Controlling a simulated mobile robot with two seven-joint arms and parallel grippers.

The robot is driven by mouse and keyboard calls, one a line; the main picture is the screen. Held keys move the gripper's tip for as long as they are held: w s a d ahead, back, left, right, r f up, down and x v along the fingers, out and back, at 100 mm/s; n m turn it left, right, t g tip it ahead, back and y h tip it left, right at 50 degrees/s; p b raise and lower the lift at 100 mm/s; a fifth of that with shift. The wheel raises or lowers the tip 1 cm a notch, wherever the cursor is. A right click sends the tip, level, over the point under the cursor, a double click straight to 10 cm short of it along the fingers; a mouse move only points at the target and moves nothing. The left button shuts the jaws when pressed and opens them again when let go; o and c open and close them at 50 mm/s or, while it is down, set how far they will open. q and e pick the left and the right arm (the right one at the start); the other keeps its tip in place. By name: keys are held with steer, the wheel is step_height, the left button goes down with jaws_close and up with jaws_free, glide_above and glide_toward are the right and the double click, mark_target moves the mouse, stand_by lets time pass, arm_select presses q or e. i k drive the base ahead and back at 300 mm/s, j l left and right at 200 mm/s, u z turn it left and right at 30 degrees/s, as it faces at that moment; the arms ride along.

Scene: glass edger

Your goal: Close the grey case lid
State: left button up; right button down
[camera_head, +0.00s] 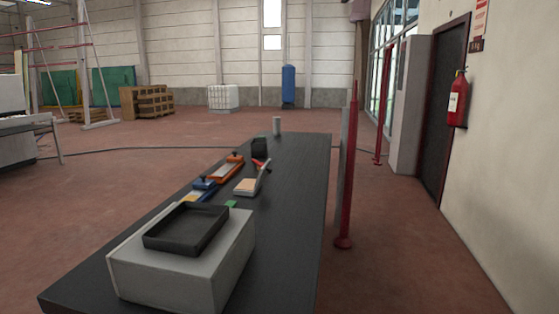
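A small case-like item (247,187) lies on the dark bench, right of the middle of the bench's width. It has a pale, flesh-coloured top face, and a thin grey panel (264,176) stands up tilted at its right side. The panel looks like a raised lid, but it is too small to be sure. A larger light grey box (181,270) stands at the near end of the bench, with a shallow black tray (160,240) on its top. I cannot make out a lid seam on the box. Neither of my grippers is in view.
The dark bench (291,240) runs away from me. Orange (227,169) and blue (204,185) tools, a black block (259,147) and a grey cylinder (276,125) stand on it. A red post (346,190) rises beside its right edge. The bench's right strip is clear.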

mark_target(261, 176)
steer(key=u, duration=0.55)
steer(key=l+u, duration=0.2)
steer(key=u, duration=0.15)
steer(key=i+l+u, duration=0.1)
steer(key=u, duration=0.2)
steer(key=l+u, duration=0.85)
steer(key=l, duration=0.35)
steer(key=k+l+u, duration=0.1)
steer(key=l, duration=0.3)
steer(key=k+l+u, duration=0.1)
steer(key=l, duration=0.3)
steer(key=k+l, duration=0.1)
steer(key=l, duration=0.35)
steer(key=k+l, duration=0.1)
steer(key=l, duration=0.3)
steer(key=k+l, duration=0.1)
steer(key=l, duration=0.35)
steer(key=k+l+u, duration=0.1)
steer(key=l, duration=0.35)
